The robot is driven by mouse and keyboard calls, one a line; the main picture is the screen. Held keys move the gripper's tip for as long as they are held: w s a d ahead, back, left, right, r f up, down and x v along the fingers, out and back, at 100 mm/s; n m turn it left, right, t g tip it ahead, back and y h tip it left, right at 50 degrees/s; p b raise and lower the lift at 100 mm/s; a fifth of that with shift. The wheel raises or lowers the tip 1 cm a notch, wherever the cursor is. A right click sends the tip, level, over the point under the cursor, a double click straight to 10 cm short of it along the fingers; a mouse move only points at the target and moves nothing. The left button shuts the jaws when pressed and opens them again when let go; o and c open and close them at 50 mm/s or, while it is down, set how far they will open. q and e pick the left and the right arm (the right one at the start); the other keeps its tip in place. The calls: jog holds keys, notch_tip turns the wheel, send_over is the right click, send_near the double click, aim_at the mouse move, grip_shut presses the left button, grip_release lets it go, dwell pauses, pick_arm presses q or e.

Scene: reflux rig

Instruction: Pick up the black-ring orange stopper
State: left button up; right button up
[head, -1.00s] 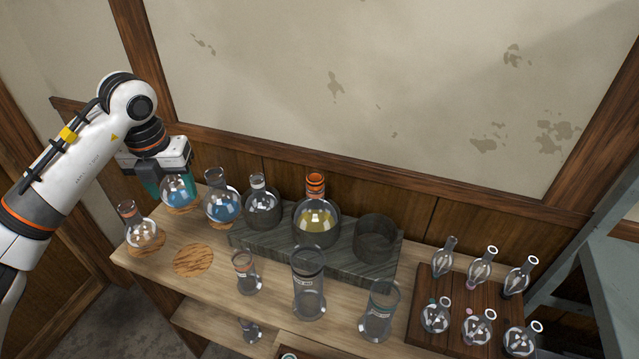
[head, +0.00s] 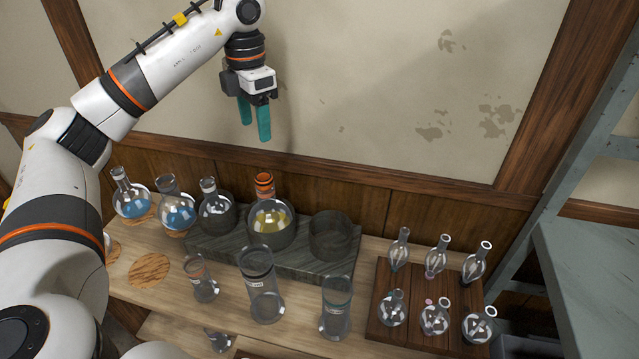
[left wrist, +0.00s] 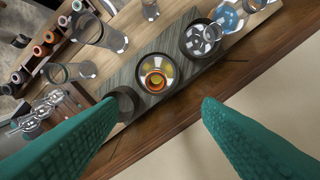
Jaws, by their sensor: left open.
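An orange piece with a dark band (head: 264,183) sits at the neck of the round flask of yellow liquid (head: 270,222). In the left wrist view it shows from above as an orange ring (left wrist: 156,80). I cannot tell whether this is the black-ring orange stopper or part of the flask neck. Several small coloured stoppers (left wrist: 45,40), some orange, stand in a rack in the left wrist view, too small to tell their rings. My left gripper (head: 255,131) is open and empty, high above the back of the bench, above the yellow flask. My right gripper is out of view.
The dark stone block (head: 285,262) holds the yellow flask, a clear flask (head: 215,212) and an empty dark ring holder (head: 330,234). Blue flasks (head: 175,212) stand left. Glass cylinders (head: 262,290) stand in front. A wooden rack (head: 405,335) of small flasks is at right.

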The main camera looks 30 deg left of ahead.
pick_arm(q)
jog(key=b, duration=0.2)
send_near(265, 185)
jog(key=shift+w+a+f, duration=0.85)
jog(key=shift+w, duration=0.05)
jog(key=shift+f, duration=0.4)
jog(key=f, duration=0.4)
jog(key=shift+s+d+f+p, duration=0.2)
jog(key=shift+s+f+p, duration=0.05)
jog(key=shift+p, duration=0.05)
jog(key=shift+f, duration=0.45)
jog(key=c, duration=0.9)
